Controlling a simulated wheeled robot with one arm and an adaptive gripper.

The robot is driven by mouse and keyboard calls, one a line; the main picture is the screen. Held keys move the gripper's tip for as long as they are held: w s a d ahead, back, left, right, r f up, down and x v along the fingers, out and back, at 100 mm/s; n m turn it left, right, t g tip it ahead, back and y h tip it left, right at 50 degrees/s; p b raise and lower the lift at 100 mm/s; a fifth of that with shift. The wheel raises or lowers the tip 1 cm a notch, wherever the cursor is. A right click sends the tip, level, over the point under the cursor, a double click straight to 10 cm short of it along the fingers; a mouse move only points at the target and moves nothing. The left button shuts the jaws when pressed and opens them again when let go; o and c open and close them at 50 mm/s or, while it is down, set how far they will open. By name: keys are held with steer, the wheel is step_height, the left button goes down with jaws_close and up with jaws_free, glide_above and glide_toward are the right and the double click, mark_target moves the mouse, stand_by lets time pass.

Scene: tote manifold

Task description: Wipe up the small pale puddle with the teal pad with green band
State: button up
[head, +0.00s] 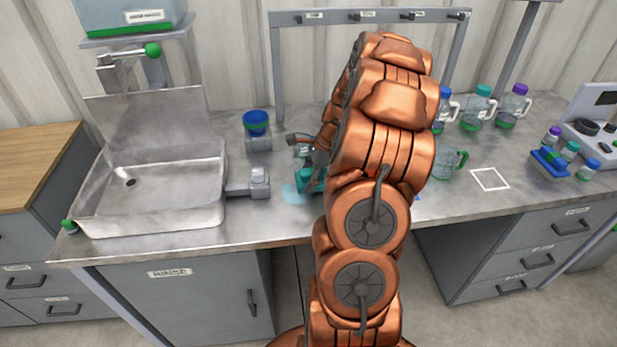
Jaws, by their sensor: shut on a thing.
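The teal pad (306,183) is on or just above the grey counter, left of my copper arm. The arm hides part of it, and I cannot make out its green band clearly. My gripper (311,170) is shut on the pad from above, partly hidden behind the arm. A small pale blue puddle (291,194) shows on the counter at the pad's left side. The pad seems to overlap the puddle's right part; I cannot tell whether it touches the counter.
A steel sink (150,220) stands on the left, with a grey block fitting (258,182) near the puddle. A blue-lidded jar (256,124) is behind. A clear green-handled jug (445,162) is right of the arm. Lidded jugs (478,108) stand farther back beyond a white square outline (490,171).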

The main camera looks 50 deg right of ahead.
mark_target(298, 183)
steer(key=shift+f, duration=1)
steer(key=shift+a, duration=0.1)
stand_by(0.3)
steer(key=shift+w+a+r, duration=0.15)
steer(key=shift+w+a, duration=0.7)
steer(key=shift+a, duration=0.25)
steer(key=shift+w+a+p, duration=0.4)
steer(key=shift+w+a, duration=0.3)
steer(key=shift+a, duration=0.2)
steer(key=shift+w+a+p, duration=0.35)
steer(key=shift+w+a, duration=0.35)
steer(key=shift+a, duration=0.2)
steer(key=shift+w+a+p, duration=0.4)
steer(key=shift+w+a, duration=0.25)
steer(key=shift+a, duration=0.3)
steer(key=c, duration=0.5)
steer(key=shift+r, duration=0.1)
steer(key=shift+d, duration=0.1)
